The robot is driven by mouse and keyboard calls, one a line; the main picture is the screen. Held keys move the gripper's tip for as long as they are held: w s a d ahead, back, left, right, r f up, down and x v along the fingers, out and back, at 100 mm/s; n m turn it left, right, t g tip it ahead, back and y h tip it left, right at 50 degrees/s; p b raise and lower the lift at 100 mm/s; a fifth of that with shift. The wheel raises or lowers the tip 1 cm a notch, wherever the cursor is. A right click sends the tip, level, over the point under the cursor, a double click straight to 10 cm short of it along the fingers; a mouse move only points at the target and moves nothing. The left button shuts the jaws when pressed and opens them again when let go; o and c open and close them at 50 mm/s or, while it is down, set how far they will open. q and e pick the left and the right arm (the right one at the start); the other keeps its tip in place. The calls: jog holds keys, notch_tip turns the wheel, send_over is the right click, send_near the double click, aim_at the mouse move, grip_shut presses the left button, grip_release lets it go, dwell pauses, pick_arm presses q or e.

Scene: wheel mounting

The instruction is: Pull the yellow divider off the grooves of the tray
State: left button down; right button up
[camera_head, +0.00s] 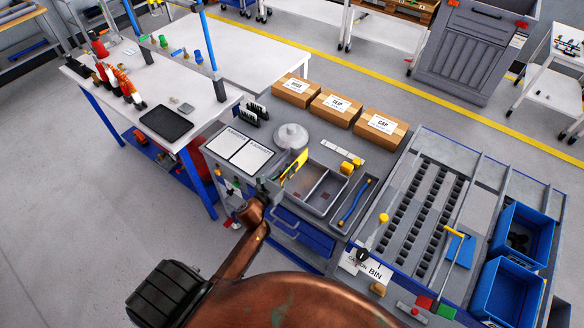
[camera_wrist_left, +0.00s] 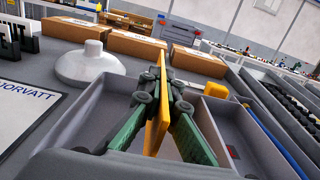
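The yellow divider (camera_head: 296,162) is a thin upright plate at the left part of the grey tray (camera_head: 342,203) in the head view. In the left wrist view the divider (camera_wrist_left: 157,122) stands near the middle, seen nearly edge-on. My left gripper (camera_wrist_left: 159,90) has a dark pad on each side of it, and both appear to press on the plate. In the head view my left gripper (camera_head: 273,187) is at the divider's near end, partly hidden by my wrist. Whether the divider's lower edge sits in the grooves cannot be told. My right gripper is not in view.
A grey domed object (camera_head: 291,136) stands close behind the tray. Cardboard boxes (camera_head: 336,106) line the back.

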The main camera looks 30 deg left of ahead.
pick_arm(q)
jog(key=shift+r+p, duration=2)
jog(key=shift+r, duration=1)
